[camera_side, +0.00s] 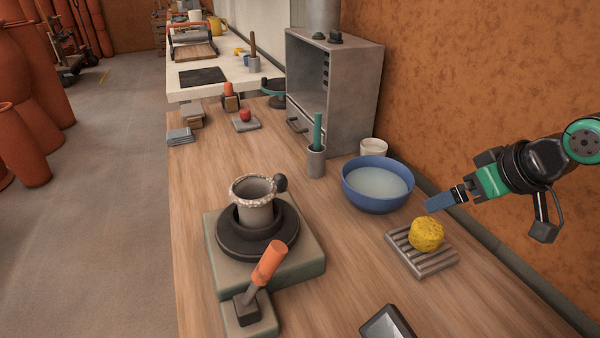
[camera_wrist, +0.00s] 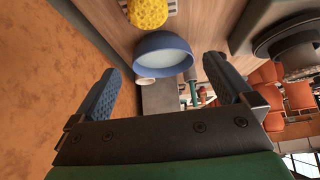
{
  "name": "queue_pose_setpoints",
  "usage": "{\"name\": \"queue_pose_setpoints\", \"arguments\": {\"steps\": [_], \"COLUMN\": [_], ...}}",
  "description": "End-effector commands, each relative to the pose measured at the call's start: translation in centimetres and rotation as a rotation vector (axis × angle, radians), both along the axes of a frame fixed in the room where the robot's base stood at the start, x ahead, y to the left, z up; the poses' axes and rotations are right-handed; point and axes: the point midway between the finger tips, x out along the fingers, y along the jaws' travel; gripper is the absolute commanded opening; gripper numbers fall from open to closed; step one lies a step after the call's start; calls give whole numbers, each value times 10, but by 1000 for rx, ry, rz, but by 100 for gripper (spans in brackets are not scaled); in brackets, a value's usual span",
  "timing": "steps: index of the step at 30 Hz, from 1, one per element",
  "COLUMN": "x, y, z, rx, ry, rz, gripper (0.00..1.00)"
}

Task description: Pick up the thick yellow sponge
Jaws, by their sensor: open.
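The thick yellow sponge (camera_side: 427,234) is round and rests on a grey slatted rack (camera_side: 440,268) on the wooden bench. In the wrist view the sponge (camera_wrist: 148,13) shows at the top edge, partly cut off, beyond the fingers. My gripper (camera_side: 440,202) is above and slightly right of the sponge in the side view, apart from it. In the wrist view my gripper (camera_wrist: 168,88) has its two blue fingers wide apart with nothing between them. In the side view only one fingertip shows clearly.
A blue bowl of pale liquid (camera_side: 378,184) stands just behind the sponge, with a white cup (camera_side: 373,148) beyond it. A potter's wheel with a pot (camera_side: 256,211) stands left. A grey cabinet (camera_side: 335,95) is at the back. An orange wall is close on the right.

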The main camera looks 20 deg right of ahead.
Motion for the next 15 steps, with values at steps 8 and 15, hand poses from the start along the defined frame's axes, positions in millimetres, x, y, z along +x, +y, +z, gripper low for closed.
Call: {"name": "queue_pose_setpoints", "arguments": {"steps": [8,15], "x": [16,29], "y": [-4,-9], "z": [-15,-44], "rx": [-4,-1], "ry": [204,418], "rz": [-3,-2], "gripper": [100,100]}}
